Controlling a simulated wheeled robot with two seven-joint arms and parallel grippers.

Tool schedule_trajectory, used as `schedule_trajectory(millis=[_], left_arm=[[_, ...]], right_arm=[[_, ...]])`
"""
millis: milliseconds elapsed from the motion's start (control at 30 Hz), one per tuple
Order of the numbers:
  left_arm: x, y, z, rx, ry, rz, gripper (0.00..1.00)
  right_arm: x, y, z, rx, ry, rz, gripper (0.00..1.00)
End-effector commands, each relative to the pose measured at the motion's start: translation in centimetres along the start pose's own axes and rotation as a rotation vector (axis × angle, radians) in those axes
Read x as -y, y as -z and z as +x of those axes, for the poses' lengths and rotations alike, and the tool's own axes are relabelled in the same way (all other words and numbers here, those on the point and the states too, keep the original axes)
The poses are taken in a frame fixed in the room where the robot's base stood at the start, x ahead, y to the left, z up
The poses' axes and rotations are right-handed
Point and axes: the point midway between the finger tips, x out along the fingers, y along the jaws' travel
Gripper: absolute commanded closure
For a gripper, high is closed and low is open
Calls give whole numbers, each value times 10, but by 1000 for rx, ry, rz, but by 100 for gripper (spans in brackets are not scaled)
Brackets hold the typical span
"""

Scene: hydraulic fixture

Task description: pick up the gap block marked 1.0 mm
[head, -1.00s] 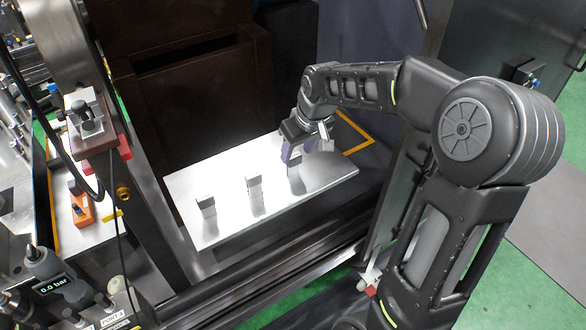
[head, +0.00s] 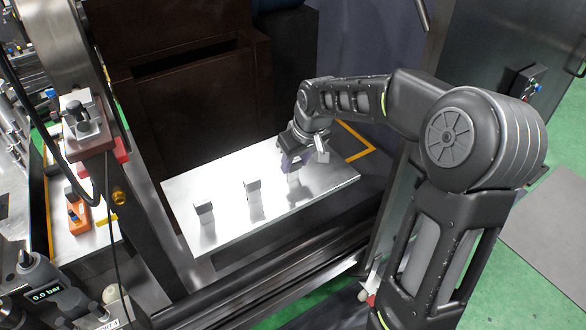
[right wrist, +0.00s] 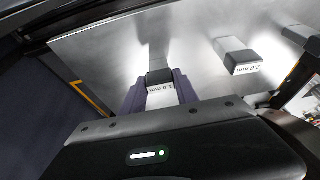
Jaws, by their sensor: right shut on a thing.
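The gap block marked 1.0 mm (right wrist: 160,88) is between my right gripper's fingers in the right wrist view, its label upside down. It is a small pale block with a dark grey part. My right gripper (right wrist: 160,92) is shut on it. In the head view the right gripper (head: 294,163) is low over the right part of the bright metal plate (head: 230,215) and hides most of the block. I cannot tell whether the block touches the plate. A neighbouring block, seemingly marked 2.0 mm (right wrist: 237,56), stands apart from the gripper. My left gripper is not in view.
Two other blocks stand on the plate, a middle one (head: 253,190) and a left one (head: 204,211). A dark housing (head: 200,100) rises behind the plate. A dark post (head: 140,190) stands at its left and a rail (head: 270,275) runs along the front.

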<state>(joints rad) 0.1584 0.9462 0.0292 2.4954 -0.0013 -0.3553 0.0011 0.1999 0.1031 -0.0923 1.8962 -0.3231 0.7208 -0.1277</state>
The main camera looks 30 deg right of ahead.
Motion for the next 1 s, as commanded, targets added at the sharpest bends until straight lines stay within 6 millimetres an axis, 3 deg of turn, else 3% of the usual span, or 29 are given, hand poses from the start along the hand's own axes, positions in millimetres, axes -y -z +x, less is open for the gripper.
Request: schedule_trajectory(millis=[200, 433, 1000], left_arm=[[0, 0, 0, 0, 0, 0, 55], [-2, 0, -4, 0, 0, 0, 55], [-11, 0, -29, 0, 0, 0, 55]], right_arm=[[0, 0, 0, 0, 0, 0, 93], [0, 2, -6, -1, 0, 0, 93], [0, 15, -41, -1, 0, 0, 93]])
